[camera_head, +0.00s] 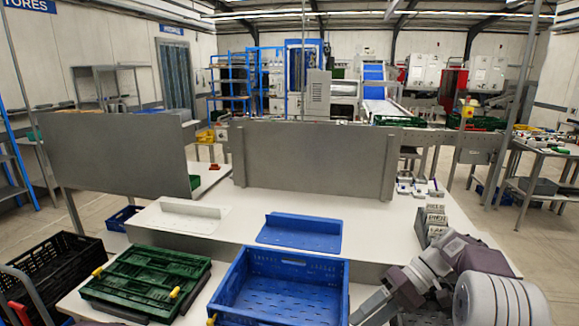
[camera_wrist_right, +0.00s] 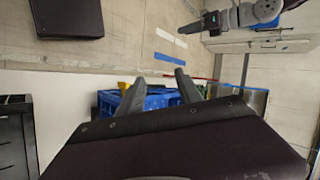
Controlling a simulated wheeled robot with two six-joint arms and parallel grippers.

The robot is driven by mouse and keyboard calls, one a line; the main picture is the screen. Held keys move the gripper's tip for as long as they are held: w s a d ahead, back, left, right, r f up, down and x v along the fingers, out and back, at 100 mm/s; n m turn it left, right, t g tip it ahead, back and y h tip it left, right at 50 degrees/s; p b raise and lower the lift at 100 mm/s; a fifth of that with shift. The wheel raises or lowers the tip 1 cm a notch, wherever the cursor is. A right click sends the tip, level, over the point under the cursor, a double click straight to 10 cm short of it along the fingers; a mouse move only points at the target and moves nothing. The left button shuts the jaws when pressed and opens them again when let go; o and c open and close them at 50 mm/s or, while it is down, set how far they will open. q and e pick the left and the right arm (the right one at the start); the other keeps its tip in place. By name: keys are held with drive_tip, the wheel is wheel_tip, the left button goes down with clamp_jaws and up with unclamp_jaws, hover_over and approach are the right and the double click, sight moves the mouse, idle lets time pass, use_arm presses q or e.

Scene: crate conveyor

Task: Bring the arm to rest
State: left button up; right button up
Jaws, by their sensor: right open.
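My right arm comes in at the lower right of the head view. Its gripper (camera_head: 368,312) points down and left beside the right wall of the blue crate (camera_head: 283,262), partly cut off by the bottom edge. In the right wrist view the two dark fingers of my right gripper (camera_wrist_right: 159,92) stand well apart with nothing held between them. The blue crate also shows in that view (camera_wrist_right: 152,102), beyond the fingers. My left gripper does not show in the head view.
A folded green crate (camera_head: 145,280) lies left of the blue crate. A blue tray (camera_head: 300,233) and a white tray (camera_head: 180,217) lie behind on the white table (camera_head: 385,235). Small grey boxes (camera_head: 435,222) stand at the right. Grey panels (camera_head: 315,160) rise behind. A black crate (camera_head: 50,268) stands far left.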

drive_tip(key=s+a+f+h, duration=0.3)
drive_tip(key=s, duration=0.3)
drive_tip(key=s+a+f+h, duration=0.2)
drive_tip(key=s+f+h, duration=0.1)
drive_tip(key=s, duration=0.3)
drive_tip(key=d+f+m+t+h, duration=0.3)
drive_tip(key=d+f, duration=0.2)
drive_tip(key=f, duration=0.2)
drive_tip(key=shift+s+d+f+t+h, duration=0.2)
drive_tip(key=shift+s+d+t+h, duration=0.15)
drive_tip(key=shift+s+t+h, duration=0.1)
drive_tip(key=shift+s, duration=0.1)
